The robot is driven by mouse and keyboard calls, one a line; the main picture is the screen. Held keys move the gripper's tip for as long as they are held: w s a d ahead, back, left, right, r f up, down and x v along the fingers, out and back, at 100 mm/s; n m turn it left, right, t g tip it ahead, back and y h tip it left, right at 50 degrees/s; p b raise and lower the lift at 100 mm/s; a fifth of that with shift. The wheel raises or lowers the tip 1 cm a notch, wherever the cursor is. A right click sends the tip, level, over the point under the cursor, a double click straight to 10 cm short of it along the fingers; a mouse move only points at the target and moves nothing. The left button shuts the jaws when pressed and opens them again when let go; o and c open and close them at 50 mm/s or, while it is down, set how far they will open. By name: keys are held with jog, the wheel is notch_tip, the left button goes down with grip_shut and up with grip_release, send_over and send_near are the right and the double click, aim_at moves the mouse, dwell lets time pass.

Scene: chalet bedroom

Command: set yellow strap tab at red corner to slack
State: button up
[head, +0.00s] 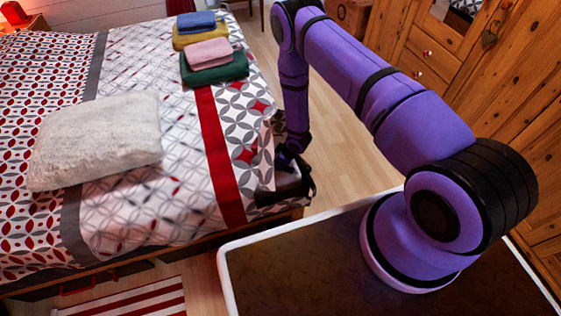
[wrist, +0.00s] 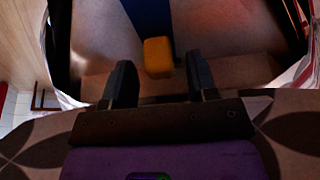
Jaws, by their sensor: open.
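The yellow strap tab (wrist: 158,57) is a small rounded block at the end of a dark blue strap (wrist: 149,16) in the wrist view. My gripper (wrist: 160,72) is open. Its two dark fingers stand apart, one on each side of the tab's near end, with visible space on both sides. I cannot tell whether the fingertips are at the tab's depth. In the head view my gripper (head: 291,165) is low at the bed's front right corner, and the tab cannot be made out there. No red corner mark is clearly identifiable beside the tab.
The bed (head: 185,225) has a patterned cover with a red band (head: 220,160). A white pillow (head: 97,140) and folded cloths (head: 208,53) lie on it. A wooden wardrobe (head: 460,60) stands at right. Bare floor (head: 345,150) lies between bed and wardrobe.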

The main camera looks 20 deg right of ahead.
jog(key=v, duration=0.9)
jog(key=shift+r, duration=0.35)
jog(key=shift+s+d, duration=0.15)
jog(key=shift+c, duration=0.4)
